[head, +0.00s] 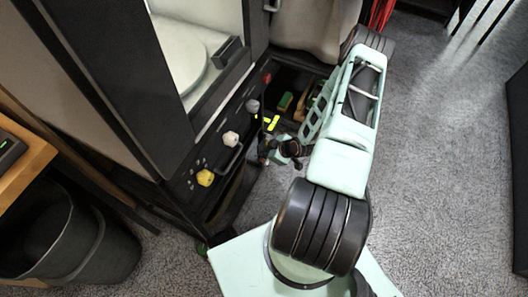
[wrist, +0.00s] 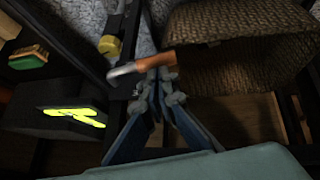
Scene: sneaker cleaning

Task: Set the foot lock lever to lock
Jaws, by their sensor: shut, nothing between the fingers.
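I cannot tell for sure which control is the foot lock lever. In the head view a grey-knobbed lever (head: 252,106) stands up at the cabinet's front edge, close to my gripper (head: 270,152). In the wrist view my gripper (wrist: 158,88) is shut and empty. Its fingertips are at a small lever-like part with a pale grey end (wrist: 124,71) and an orange-brown section; whether they touch it is unclear. A yellow knob (head: 205,177) is on the dark front panel, and a yellow knob also shows in the wrist view (wrist: 109,45). A white knob (head: 230,138) is between them.
A dark block with bright yellow-green marks (wrist: 78,115) and a green-and-wood brush (wrist: 28,57) lie beside the gripper; the brush shows in the head view (head: 285,101). A woven brown surface (wrist: 240,62) is close at right. A dark bin (head: 100,255) stands lower left. Carpet (head: 440,150) is clear at right.

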